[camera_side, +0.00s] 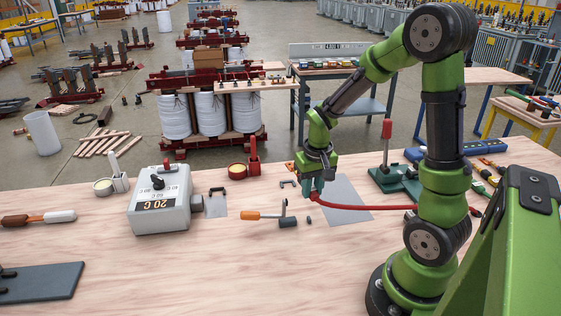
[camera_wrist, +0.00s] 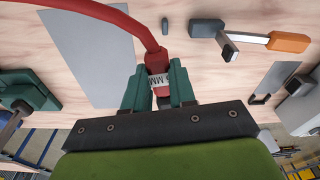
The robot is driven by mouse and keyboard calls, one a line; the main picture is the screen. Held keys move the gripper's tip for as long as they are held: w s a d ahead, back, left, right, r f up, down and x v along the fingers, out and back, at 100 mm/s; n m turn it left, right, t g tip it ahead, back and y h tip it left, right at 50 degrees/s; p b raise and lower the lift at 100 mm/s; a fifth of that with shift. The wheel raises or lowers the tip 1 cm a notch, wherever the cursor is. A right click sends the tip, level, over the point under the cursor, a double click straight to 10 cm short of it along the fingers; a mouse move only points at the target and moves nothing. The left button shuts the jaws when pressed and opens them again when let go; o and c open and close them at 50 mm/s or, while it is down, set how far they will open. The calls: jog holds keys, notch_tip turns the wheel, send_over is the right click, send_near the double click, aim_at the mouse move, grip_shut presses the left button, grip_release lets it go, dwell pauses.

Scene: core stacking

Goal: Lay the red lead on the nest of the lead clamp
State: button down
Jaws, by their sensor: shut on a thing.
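The red lead (camera_side: 365,207) runs from my gripper (camera_side: 311,191) to the right across the table, passing behind my arm. The lead clamp (camera_side: 389,176), a dark green base with an upright red-tipped handle, stands right of and behind my gripper. In the wrist view the clamp (camera_wrist: 28,92) shows partly at the left edge. Its nest cannot be made out clearly.
A grey sheet (camera_side: 342,198) lies flat between my gripper and the clamp. An orange-handled tool (camera_side: 264,215) lies left of the gripper. A grey box (camera_side: 160,207) marked 20 C stands farther left. Blue and yellow items sit right of the clamp.

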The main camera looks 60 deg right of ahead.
jog(key=shift+w+a+r+m, duration=0.45)
jog(key=shift+a+m, duration=0.05)
jog(key=shift+a, duration=0.1)
jog(key=shift+w+a+r+m, duration=0.4)
jog(key=shift+w+a+m, duration=0.05)
jog(key=shift+a+m, duration=0.1)
jog(key=shift+f, duration=2.9)
jog(key=shift+f, duration=0.55)
jog(key=shift+r, duration=0.1)
jog(key=shift+r, duration=0.25)
jog(key=shift+f, duration=0.35)
dwell(0.4)
